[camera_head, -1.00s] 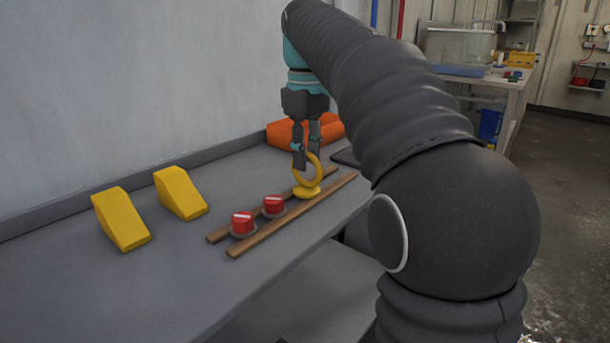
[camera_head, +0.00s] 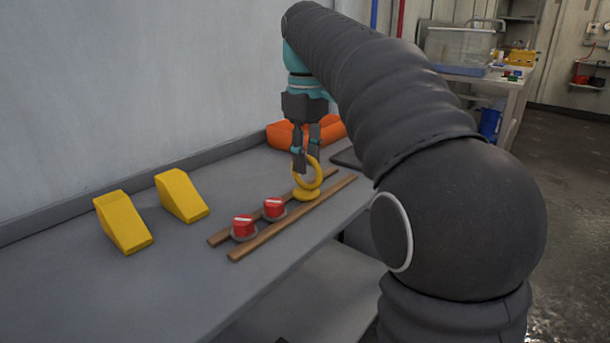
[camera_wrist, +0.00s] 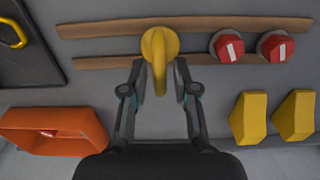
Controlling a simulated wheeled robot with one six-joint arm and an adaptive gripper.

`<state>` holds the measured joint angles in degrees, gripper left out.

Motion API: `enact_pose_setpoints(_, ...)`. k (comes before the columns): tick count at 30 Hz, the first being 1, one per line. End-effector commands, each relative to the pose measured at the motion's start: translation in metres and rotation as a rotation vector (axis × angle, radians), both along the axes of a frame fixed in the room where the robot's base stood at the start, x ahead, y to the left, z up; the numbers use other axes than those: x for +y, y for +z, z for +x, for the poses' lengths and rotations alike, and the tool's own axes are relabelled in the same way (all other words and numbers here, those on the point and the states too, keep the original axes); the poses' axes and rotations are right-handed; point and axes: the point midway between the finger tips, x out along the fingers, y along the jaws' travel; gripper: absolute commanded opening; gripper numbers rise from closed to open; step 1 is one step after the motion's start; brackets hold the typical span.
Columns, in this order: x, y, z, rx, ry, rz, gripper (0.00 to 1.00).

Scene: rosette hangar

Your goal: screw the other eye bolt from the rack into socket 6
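A yellow eye bolt (camera_head: 308,192) stands upright on the rack of two wooden rails (camera_head: 285,231), at the far end, with its ring on top. My gripper (camera_head: 306,166) points down over it, its fingertips at the ring. In the wrist view my gripper (camera_wrist: 160,68) has one finger on each side of the eye bolt (camera_wrist: 159,43), with a visible gap on both sides. It looks open. On a dark plate (camera_wrist: 40,62) at the wrist view's left edge lies part of another yellow ring (camera_wrist: 22,40). No socket number is readable.
Two red knobs with white bars (camera_head: 243,227) (camera_head: 274,208) sit on the rack beside the eye bolt. Two yellow wedges (camera_head: 123,222) (camera_head: 182,196) stand near the wall. An orange bin (camera_head: 283,134) with something red inside is behind the gripper. The table's front left is clear.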

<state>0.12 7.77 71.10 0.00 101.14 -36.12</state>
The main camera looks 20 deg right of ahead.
Motion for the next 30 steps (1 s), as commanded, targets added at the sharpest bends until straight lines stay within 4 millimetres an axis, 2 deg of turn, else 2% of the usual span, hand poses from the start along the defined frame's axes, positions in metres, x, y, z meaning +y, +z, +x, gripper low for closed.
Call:
enact_pose_setpoints(1, 0.0, 0.0, 0.0, 0.0, 0.0, 0.0, 0.19)
enact_pose_setpoints(3, 0.0, 0.0, 0.0, 0.0, 0.0, 0.0, 0.02)
enact_pose_setpoints(4, 0.0, 0.0, 0.0, 0.0, 0.0, 0.0, 0.0)
enact_pose_setpoints(13, 0.0, 0.003, 0.0, -0.001, 0.0, 0.001, 0.0)
enact_pose_setpoints(30, 0.0, 0.022, 0.0, -0.001, 0.0, 0.0, 0.0)
